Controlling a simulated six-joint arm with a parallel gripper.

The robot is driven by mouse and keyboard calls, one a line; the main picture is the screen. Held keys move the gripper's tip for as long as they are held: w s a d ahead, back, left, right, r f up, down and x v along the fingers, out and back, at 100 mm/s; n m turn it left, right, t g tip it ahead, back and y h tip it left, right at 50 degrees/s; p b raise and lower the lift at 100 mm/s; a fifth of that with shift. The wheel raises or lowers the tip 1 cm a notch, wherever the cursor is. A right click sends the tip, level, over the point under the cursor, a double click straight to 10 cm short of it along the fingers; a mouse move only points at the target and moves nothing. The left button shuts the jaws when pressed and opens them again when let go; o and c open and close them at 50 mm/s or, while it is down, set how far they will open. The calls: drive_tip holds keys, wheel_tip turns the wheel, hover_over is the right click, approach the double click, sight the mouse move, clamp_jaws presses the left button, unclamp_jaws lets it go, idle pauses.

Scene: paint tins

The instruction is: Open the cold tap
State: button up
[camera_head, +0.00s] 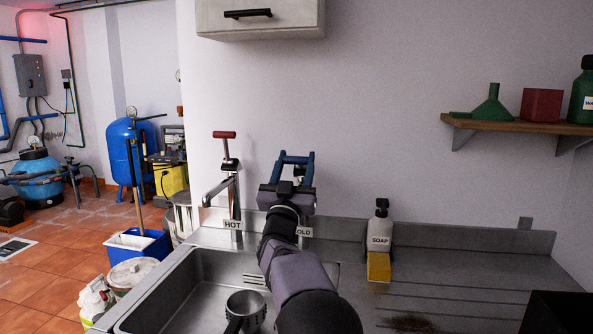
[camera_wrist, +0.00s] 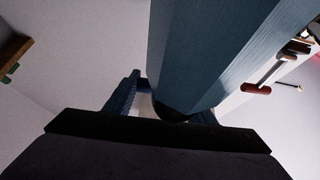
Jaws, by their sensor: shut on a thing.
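The cold tap stands at the back of the sink, mostly hidden behind my arm; its label is partly covered and reads "OLD" (camera_head: 304,231). My gripper (camera_head: 296,163) is at the top of this tap, shut on its blue handle (camera_head: 296,157). In the wrist view a large blue bar (camera_wrist: 215,45), seemingly that handle, fills the upper middle close to the camera. The hot tap (camera_head: 233,190), with a red T-handle (camera_head: 224,135) and a "HOT" label, stands to the left. Whether the cold tap is running is hidden.
A shelf (camera_head: 515,123) holds a funnel, red box and green bottle. A cabinet (camera_head: 261,17) hangs above.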

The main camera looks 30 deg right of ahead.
drive_tip(key=shift+f+b, duration=0.3)
drive_tip(key=shift+f, duration=0.3)
drive_tip(key=o, duration=1.5)
drive_tip(key=shift+r, duration=0.15)
drive_tip(key=shift+s, duration=0.1)
drive_tip(key=shift+a, duration=0.15)
drive_tip(key=shift+b+v, duration=1)
drive_tip(key=shift+v, duration=2.6)
drive_tip(key=shift+r, duration=0.15)
